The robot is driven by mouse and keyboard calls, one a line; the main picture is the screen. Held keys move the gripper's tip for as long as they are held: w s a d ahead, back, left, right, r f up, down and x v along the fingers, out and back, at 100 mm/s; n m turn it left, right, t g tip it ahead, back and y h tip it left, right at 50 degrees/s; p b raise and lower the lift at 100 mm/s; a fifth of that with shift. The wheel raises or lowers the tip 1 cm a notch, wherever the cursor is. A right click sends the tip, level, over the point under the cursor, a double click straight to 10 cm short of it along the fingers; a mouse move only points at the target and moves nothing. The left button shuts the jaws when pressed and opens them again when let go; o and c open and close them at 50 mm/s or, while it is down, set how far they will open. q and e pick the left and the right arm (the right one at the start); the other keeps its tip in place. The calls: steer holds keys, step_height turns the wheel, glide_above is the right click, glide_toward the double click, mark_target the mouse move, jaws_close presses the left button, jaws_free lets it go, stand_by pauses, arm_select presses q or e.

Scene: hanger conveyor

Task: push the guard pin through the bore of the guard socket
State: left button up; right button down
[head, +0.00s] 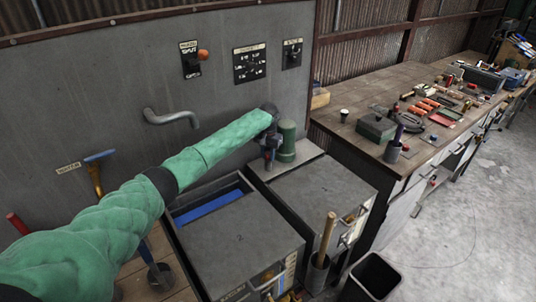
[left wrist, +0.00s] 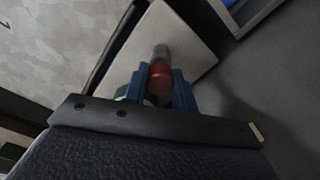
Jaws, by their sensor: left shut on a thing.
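My left gripper (head: 270,150) is at the end of the green-sleeved arm, in front of the grey wall panel. In the left wrist view its blue fingers (left wrist: 162,85) are shut on a red piece with a grey end (left wrist: 160,76), which looks like the guard pin. A green upright cylinder (head: 287,140) stands close to the right of the gripper on a pale plate (head: 298,158). I cannot tell whether it is the guard socket. No bore can be made out. The gripper hides part of the space beside the cylinder. My right gripper is not in view.
A grey pipe (head: 172,117) and a switch panel (head: 250,62) are on the wall. Grey cabinets (head: 240,235) stand below the arm. A bin (head: 373,280) and a holder with a wooden handle (head: 326,240) stand in front. A cluttered workbench (head: 365,90) is at right.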

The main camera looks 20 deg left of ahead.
arm_select(q)
steer(key=shift+f, duration=0.3)
steer(key=o, duration=0.7)
steer(key=shift+c, duration=0.2)
steer(key=shift+o, duration=0.2)
steer(key=o, duration=0.5)
